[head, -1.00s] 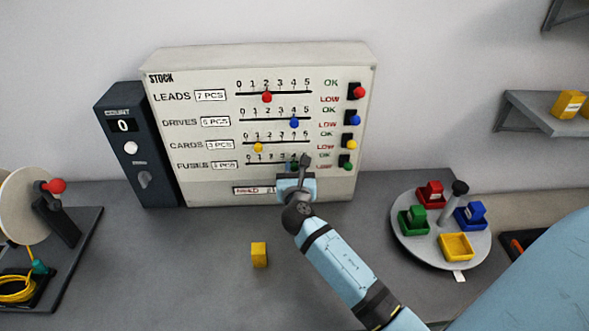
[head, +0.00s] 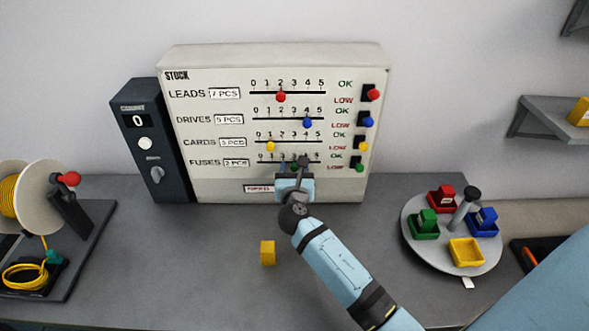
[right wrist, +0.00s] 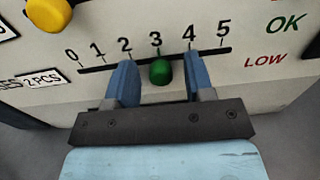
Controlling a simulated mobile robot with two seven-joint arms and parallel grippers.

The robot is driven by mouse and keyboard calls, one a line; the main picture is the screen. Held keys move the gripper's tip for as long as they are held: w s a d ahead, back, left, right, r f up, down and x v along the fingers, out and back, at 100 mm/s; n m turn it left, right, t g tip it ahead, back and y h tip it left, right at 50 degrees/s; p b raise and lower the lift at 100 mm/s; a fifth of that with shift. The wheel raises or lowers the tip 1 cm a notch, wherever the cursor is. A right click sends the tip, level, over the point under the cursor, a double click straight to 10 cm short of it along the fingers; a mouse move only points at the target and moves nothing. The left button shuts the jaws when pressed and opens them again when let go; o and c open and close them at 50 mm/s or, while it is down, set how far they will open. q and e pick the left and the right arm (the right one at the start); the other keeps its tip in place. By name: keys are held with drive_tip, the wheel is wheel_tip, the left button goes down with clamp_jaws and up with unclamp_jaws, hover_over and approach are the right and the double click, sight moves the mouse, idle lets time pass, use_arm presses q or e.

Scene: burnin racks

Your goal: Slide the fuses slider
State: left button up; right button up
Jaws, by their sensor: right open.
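The fuses slider is the lowest row on the white STOCK panel (head: 225,60). Its green knob (right wrist: 160,71) is at about the 3 mark in the right wrist view, on a dark slot running from 0 to 5. In the head view the green knob (head: 293,168) is partly hidden by my gripper. My right gripper (right wrist: 162,74) is open, one blue finger on each side of the knob, with a visible gap at both sides. Its fingers also show in the head view (head: 294,171). The fuses label (right wrist: 43,79) reads 2 PCS. My left gripper is not in view.
A yellow slider knob (head: 270,146) sits in the row above. A yellow block (head: 267,253) lies on the grey table before the panel. A dark counter box (head: 150,145) stands left, a cable spool (head: 40,187) further left, and a round tray (head: 415,250) with coloured bins right.

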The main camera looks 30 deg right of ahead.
drive_tip(key=b+v, duration=0.2)
drive_tip(key=v, duration=1.1)
drive_tip(key=shift+s+a, duration=0.25)
drive_tip(key=shift+s, duration=0.05)
